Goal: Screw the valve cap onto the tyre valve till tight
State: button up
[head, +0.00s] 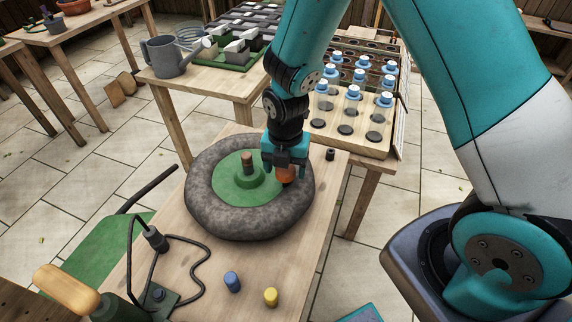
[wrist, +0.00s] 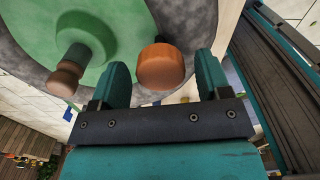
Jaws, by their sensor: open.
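A grey tyre (head: 205,205) with a green hub (head: 228,190) lies flat on a wooden bench. An orange-brown cap (head: 286,175) is at the right part of the tyre, near the hub's edge; it also shows in the wrist view (wrist: 160,68). My gripper (head: 285,163) points down at it. In the wrist view my gripper's fingers (wrist: 162,75) are open, one on each side of the cap, with a visible gap at least on the right.
A brown-topped post (head: 247,160) stands up from the hub, left of my gripper. A blue cap (head: 232,281), a yellow cap (head: 270,296) and a small black piece (head: 330,154) stand on the bench. A pump with a black hose (head: 205,250) is at front left.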

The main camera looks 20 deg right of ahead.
jog(key=o, duration=0.3)
notch_tip(320, 180, up, 18)
jog(key=shift+f, duration=0.25)
jog(key=s+a+r+m+y, duration=0.2)
jog(key=s+r+m, duration=0.1)
jog(key=s+m, duration=0.6)
jog(key=s+a+r+m+y, duration=0.2)
jog(key=s+r+m, duration=0.2)
jog(key=s+m, duration=0.5)
jog(key=m, duration=0.3)
jog(key=shift+s+a, duration=0.15)
jog(key=shift+a, duration=0.2)
